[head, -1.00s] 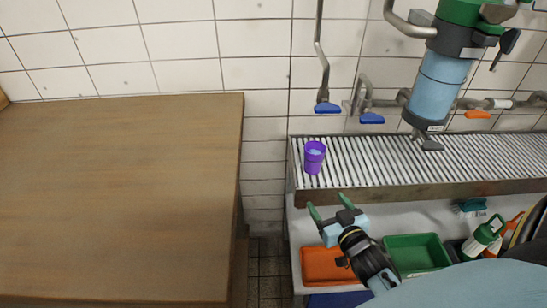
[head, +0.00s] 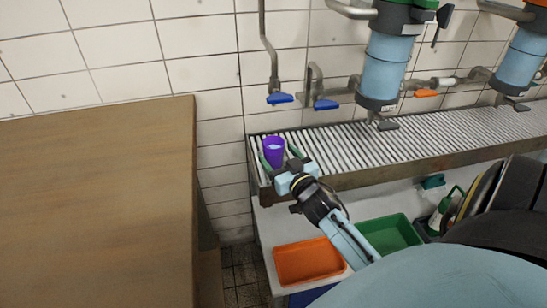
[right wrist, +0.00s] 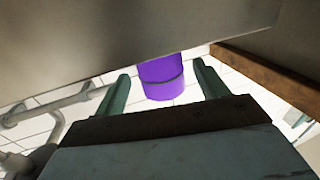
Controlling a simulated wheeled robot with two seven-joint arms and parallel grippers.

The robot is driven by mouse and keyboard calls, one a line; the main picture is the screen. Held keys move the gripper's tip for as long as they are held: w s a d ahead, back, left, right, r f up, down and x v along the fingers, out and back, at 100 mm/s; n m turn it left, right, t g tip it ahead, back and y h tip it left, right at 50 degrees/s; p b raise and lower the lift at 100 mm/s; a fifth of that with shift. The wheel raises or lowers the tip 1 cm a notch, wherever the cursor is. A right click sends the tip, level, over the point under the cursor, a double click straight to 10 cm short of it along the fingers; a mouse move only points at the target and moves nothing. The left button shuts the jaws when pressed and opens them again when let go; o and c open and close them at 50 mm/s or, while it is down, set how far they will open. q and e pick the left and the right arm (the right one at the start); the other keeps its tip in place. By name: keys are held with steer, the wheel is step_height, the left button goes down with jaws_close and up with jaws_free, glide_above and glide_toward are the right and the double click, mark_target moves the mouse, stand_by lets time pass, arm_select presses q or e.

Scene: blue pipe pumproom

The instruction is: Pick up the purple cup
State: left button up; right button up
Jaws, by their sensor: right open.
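The purple cup (head: 274,147) stands upright near the left end of the slatted metal rack (head: 360,142). My right gripper (head: 279,158) is open at the rack's left end, with its green fingers reaching to either side of the cup in the head view. In the right wrist view the cup (right wrist: 162,80) shows between the two spread fingers, with gaps on both sides. I cannot tell how deep between the fingers it is. Part of the cup is hidden in both views. My left gripper is not in view.
A wooden tabletop (head: 95,200) fills the left. Below the rack are an orange tray (head: 308,260) and a green tray (head: 390,235). Blue-handled taps (head: 280,98) and blue pipe bodies (head: 385,65) hang over the rack. The rack's front edge is close under my right gripper.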

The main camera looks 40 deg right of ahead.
mark_target(278, 155)
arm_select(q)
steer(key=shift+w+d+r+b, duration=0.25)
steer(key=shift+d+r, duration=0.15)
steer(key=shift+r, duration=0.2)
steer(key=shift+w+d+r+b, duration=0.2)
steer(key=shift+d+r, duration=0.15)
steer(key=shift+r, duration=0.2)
arm_select(e)
steer(key=shift+x, duration=1.75)
steer(key=c, duration=1.1)
steer(key=shift+c, duration=0.5)
steer(key=shift+r, duration=0.15)
